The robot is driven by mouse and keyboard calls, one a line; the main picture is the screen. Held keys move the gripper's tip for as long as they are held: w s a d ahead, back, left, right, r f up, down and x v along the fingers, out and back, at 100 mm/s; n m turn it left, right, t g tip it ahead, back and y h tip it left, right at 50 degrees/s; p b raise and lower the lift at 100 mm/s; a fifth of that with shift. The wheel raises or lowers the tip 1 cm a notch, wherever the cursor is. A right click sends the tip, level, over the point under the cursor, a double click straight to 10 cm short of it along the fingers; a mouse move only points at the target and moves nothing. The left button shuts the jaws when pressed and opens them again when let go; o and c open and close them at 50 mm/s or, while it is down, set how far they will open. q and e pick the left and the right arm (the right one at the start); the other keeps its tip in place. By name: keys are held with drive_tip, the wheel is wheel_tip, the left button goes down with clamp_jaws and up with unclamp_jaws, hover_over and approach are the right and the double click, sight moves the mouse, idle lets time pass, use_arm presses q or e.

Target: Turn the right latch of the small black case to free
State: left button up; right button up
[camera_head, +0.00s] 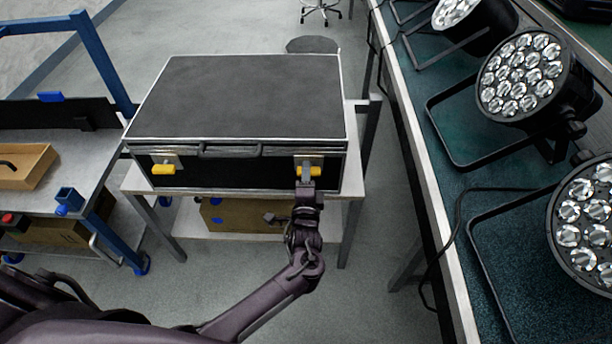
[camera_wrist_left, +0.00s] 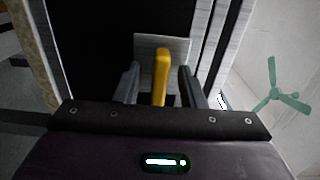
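The small black case (camera_head: 240,95) lies shut on a light stand, its front with the handle (camera_head: 230,150) facing me. Its right latch (camera_head: 316,171) has a yellow lever on a metal plate; the lever appears to lie horizontally in the head view. The left latch (camera_head: 163,169) looks alike, its yellow lever also horizontal. My left gripper (camera_head: 306,184) is at the right latch. In the left wrist view the yellow lever (camera_wrist_left: 161,75) stands between the two fingers of my left gripper (camera_wrist_left: 160,90), with a gap on each side. My right gripper is not in view.
The stand (camera_head: 350,185) has a lower shelf with a cardboard box (camera_head: 240,218). A bench (camera_head: 450,250) with several par cans (camera_head: 520,75) runs along the right. Floor between is clear.

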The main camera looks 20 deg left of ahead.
use_arm(q)
drive_tip(key=v, duration=0.7)
drive_tip(key=shift+s, duration=0.4)
drive_tip(key=shift+d, duration=0.1)
drive_tip(key=s+a+f+n+g+h, duration=0.15)
drive_tip(key=s+f, duration=0.25)
drive_tip(key=f, duration=0.4)
drive_tip(key=s+a+f+n+g+h+p, duration=0.1)
drive_tip(key=s+f+g, duration=0.25)
drive_tip(key=f, duration=0.45)
drive_tip(key=s+a+f+n+g+h, duration=0.15)
drive_tip(key=s+f, duration=0.25)
drive_tip(key=f, duration=0.4)
drive_tip(key=s+a+f+n+g, duration=0.1)
drive_tip(key=s+f, duration=0.4)
drive_tip(key=s, duration=0.5)
drive_tip(key=s+a+f+n+g, duration=0.1)
drive_tip(key=s+f+n+g, duration=0.3)
drive_tip(key=s, duration=0.6)
drive_tip(key=s+a+f+n+g+h, duration=0.1)
drive_tip(key=s+a+f+n+g, duration=0.1)
drive_tip(key=s+f, duration=0.4)
drive_tip(key=s+n+g, duration=0.1)
drive_tip(key=s+g, duration=0.1)
drive_tip(key=s, duration=0.2)
drive_tip(key=shift+f+g+p, duration=0.25)
drive_tip(key=shift+g+p, duration=0.1)
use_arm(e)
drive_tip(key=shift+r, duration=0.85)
